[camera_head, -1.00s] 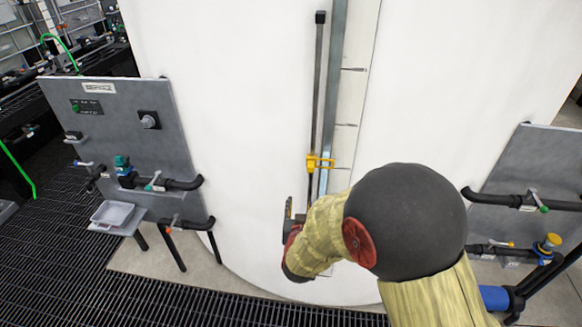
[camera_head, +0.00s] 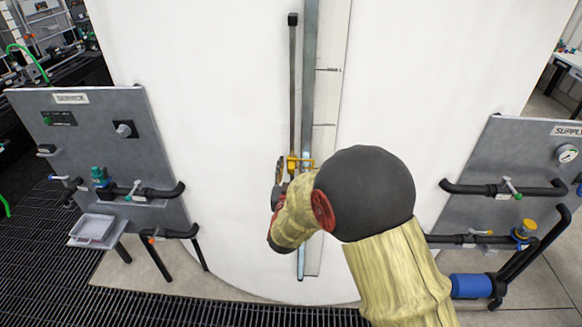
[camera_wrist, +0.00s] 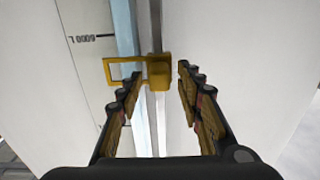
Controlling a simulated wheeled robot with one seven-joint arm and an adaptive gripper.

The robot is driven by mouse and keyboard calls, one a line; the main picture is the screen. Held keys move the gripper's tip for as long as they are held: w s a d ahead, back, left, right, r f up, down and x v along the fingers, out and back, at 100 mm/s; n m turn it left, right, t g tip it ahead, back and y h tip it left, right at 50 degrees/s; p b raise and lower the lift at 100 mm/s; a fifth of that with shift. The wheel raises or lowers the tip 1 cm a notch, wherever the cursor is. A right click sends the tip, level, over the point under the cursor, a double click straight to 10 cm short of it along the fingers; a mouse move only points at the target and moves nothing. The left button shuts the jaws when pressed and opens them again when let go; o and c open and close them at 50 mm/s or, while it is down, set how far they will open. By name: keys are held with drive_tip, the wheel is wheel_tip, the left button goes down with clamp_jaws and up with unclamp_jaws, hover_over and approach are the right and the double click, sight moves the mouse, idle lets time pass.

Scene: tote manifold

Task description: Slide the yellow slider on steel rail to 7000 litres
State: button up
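The yellow slider (camera_head: 304,164) sits on the thin steel rail (camera_head: 293,90) on the white tank, low in the head view and partly hidden by my gripper (camera_head: 281,172). In the wrist view the slider's block (camera_wrist: 158,75) lies between the tips of my open gripper (camera_wrist: 158,80), with gaps on both sides. Its rectangular pointer loop (camera_wrist: 122,60) reaches left, close to the left fingertip; I cannot tell whether they touch. An upside-down "6000 L" label (camera_wrist: 82,38) with a tick mark shows above and left of the slider. No 7000 label is readable.
The white tank (camera_head: 210,100) fills the middle. A blue-tinted sight tube (camera_head: 301,262) runs beside the rail and scale strip (camera_head: 330,95). A grey service panel (camera_head: 90,130) with pipes stands left; a supply panel (camera_head: 470,160) with pipes stands right.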

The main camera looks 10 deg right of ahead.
drive_tip(key=shift+w, duration=0.1)
drive_tip(key=shift+c, duration=0.8)
drive_tip(key=c, duration=0.8)
